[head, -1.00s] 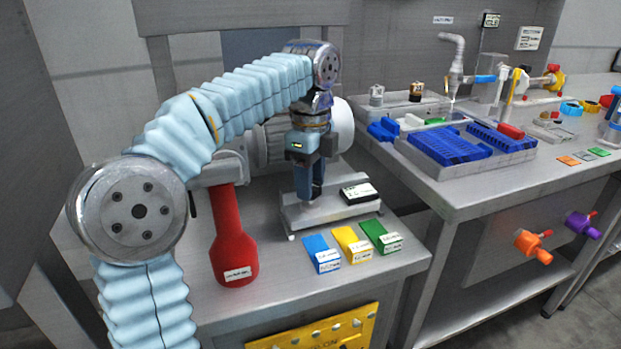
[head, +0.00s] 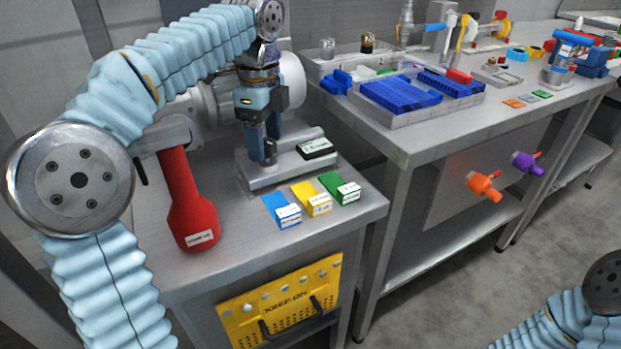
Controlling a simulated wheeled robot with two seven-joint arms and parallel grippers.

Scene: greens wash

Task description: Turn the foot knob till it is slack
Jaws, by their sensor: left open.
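My left gripper (head: 262,155) points down over the flat grey base (head: 262,178) of the white-and-grey machine (head: 291,82) on the left bench. Its dark fingers are open, at the left part of that base. A small grey part shows at the fingertips; I cannot tell whether it is the foot knob, or whether the fingers touch it. The fingers hide that spot. My right gripper is out of view; only part of my right arm shows at the lower right.
Blue (head: 282,210), yellow (head: 312,198) and green (head: 339,188) labelled blocks lie in front. Orange (head: 484,186) and purple (head: 527,163) valves stick out from the right bench.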

